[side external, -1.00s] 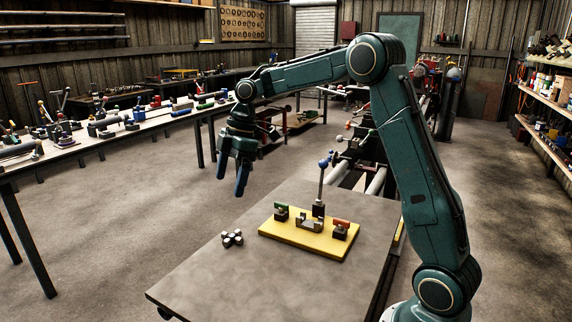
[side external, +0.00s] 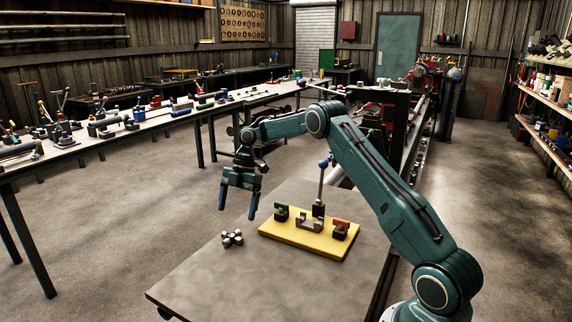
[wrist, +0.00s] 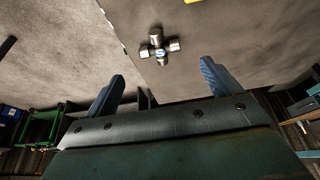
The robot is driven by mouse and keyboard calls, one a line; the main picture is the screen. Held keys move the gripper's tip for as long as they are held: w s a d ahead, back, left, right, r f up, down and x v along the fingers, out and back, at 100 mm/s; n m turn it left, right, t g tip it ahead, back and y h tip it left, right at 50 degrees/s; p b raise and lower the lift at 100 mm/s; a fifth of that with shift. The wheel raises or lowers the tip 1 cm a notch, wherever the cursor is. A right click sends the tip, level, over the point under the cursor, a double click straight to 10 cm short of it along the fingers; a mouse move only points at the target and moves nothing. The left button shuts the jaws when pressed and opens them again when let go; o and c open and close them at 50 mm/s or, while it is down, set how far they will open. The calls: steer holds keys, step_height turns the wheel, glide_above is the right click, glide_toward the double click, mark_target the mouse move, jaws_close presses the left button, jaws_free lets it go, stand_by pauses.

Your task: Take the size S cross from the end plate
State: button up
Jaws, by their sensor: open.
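A small metal cross (side external: 232,238) with several stubby arms lies on the grey table top (side external: 215,275), left of a yellow plate. In the wrist view the cross (wrist: 159,46) shows a blue-and-white mark at its centre; its lettering is too small to read. My gripper (side external: 237,212) is open and empty, with its blue fingers pointing down above the table near the cross. In the wrist view, the cross lies beyond the gap between the fingertips (wrist: 163,70), not between them. I cannot tell which surface is the end plate.
The yellow plate (side external: 295,243) right of the cross carries a green-topped block (side external: 281,211), a red-topped block (side external: 341,228) and an upright lever with a blue knob (side external: 322,164). The table is clear in front of the cross. A long bench (side external: 130,125) with tools stands behind left.

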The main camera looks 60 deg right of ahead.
mark_target(232, 235)
steer(key=shift+f, duration=0.1)
steer(key=shift+x, duration=1.15)
steer(key=shift+x, duration=2.5)
steer(key=c, duration=1.2)
steer(key=shift+r, duration=0.2)
steer(key=shift+r, duration=4.85)
